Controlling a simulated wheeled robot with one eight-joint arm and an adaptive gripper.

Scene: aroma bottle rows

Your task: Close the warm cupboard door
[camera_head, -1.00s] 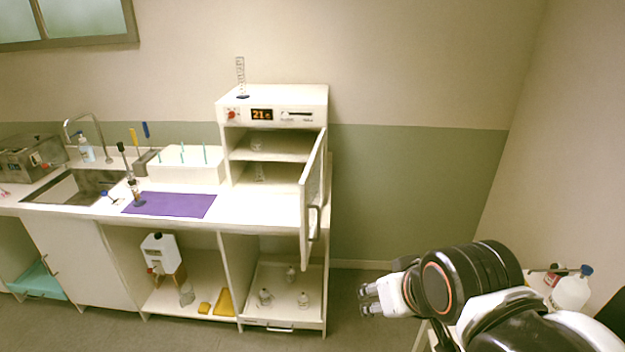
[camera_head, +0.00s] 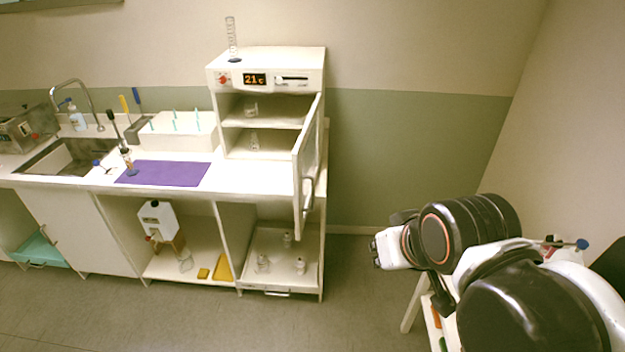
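The warm cupboard (camera_head: 268,57) is a white cabinet on the counter with an orange "21" display on its top panel. Its door (camera_head: 309,160) stands open, swung out towards me on the right side, with a handle (camera_head: 308,196) on its outer face. Two shelves inside show small glassware (camera_head: 251,109). My gripper (camera_head: 376,252) is at the right, in front of and apart from the door, pointing left. It is small and foreshortened in this view, so I cannot tell how far its fingers are apart.
A purple mat (camera_head: 163,174) lies on the counter left of the cupboard, beside a white rack (camera_head: 178,131) and a sink (camera_head: 68,157). Below, an open shelf holds a white canister (camera_head: 158,222). The floor (camera_head: 300,325) between my arm and the counter is clear.

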